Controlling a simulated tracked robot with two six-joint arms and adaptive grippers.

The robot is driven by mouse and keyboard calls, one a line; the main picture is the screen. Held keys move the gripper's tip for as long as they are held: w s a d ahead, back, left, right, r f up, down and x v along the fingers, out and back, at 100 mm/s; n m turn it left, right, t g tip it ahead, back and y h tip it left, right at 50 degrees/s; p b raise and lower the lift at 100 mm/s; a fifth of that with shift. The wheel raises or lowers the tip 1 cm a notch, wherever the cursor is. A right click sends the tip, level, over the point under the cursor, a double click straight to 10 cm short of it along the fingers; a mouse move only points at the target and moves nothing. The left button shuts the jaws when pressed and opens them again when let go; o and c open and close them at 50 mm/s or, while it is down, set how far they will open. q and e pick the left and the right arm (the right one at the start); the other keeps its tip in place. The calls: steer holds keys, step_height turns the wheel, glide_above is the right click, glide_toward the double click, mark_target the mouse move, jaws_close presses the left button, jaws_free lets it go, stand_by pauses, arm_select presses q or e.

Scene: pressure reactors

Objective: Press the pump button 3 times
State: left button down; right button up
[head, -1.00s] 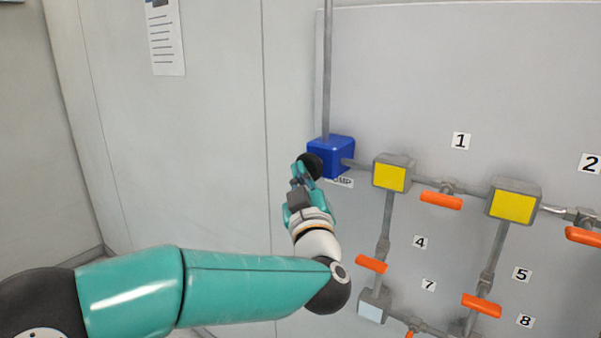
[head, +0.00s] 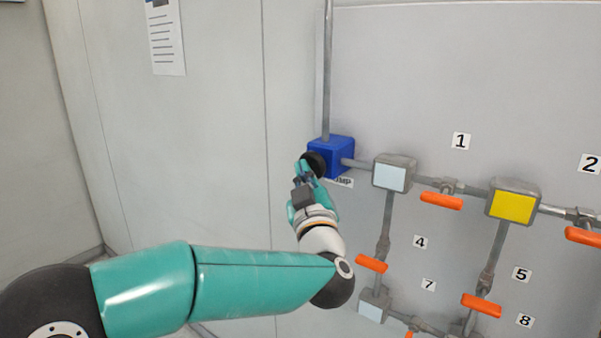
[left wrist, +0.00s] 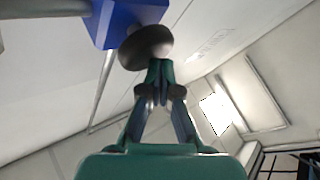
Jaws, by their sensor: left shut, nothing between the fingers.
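The blue pump box (head: 337,155) is fixed on the wall panel at the end of a pipe. Its round black button (head: 316,162) faces left-front, partly covered by my gripper. In the left wrist view the button (left wrist: 146,45) shows as a dark dome on the blue box (left wrist: 113,22). My left gripper (head: 304,172) is shut and empty, its fingertips at the button. In the left wrist view the fingertips (left wrist: 160,68) are right at the button's edge; I cannot tell whether they touch it. My right gripper is not in view.
The panel (head: 420,70) carries pipes with orange valve handles (head: 441,201). One tank window is yellow (head: 511,206); the window nearest the pump is pale (head: 390,178), as is a lower one (head: 370,311).

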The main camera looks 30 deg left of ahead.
arm_select(q)
steer(key=shift+f, duration=0.1)
steer(key=s+b, duration=0.2)
steer(key=s, duration=0.2)
steer(key=shift+a, duration=0.1)
stand_by(0.5)
stand_by(0.3)
steer(key=s, duration=0.1)
steer(key=s+b, duration=0.1)
steer(key=s, duration=0.3)
steer(key=shift+a, duration=0.25)
stand_by(1.8)
